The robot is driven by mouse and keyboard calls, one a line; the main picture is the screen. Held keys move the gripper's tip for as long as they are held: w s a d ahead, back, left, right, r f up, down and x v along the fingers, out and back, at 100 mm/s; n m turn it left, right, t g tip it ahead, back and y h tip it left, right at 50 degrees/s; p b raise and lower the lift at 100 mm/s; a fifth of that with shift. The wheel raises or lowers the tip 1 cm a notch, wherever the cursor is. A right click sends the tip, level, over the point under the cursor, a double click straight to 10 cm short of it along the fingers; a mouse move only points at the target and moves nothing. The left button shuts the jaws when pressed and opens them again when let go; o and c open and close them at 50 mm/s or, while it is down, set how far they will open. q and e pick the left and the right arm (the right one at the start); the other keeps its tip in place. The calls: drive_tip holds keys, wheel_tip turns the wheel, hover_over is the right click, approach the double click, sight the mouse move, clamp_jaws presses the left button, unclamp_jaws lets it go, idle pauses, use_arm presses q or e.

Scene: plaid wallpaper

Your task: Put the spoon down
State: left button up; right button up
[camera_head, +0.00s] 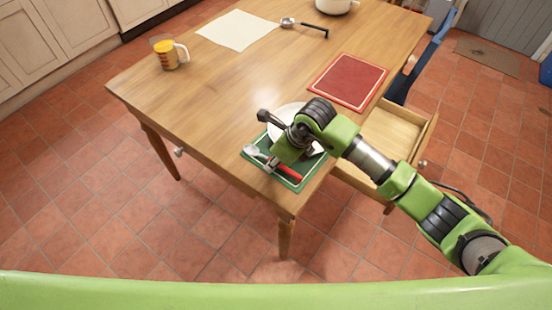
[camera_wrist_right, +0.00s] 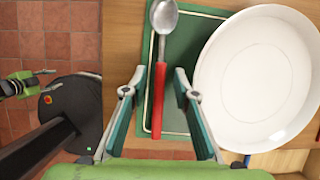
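The spoon (camera_wrist_right: 158,85) has a grey metal bowl and a red handle. It lies along the left part of the green placemat (camera_wrist_right: 183,40), beside a white plate (camera_wrist_right: 258,75). In the head view, the spoon's red handle (camera_head: 289,171) shows at the table's near corner. My right gripper (camera_wrist_right: 160,75) is open, with one finger on each side of the handle and a gap on both sides. In the head view, my right arm covers part of the plate and placemat. My left gripper (camera_wrist_right: 45,81) shows at the left of the wrist view, away from the table, its fingers apart and empty.
A drawer (camera_head: 392,133) stands open under the table's right side. A red placemat (camera_head: 347,81), a jug of orange liquid (camera_head: 168,52), a white sheet (camera_head: 238,30), a ladle (camera_head: 305,26) and a white pot (camera_head: 336,6) are farther back. The table's middle is clear.

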drive_tip(key=b+v, duration=0.1)
drive_tip(key=v, duration=1.1)
drive_tip(key=shift+b, duration=0.4)
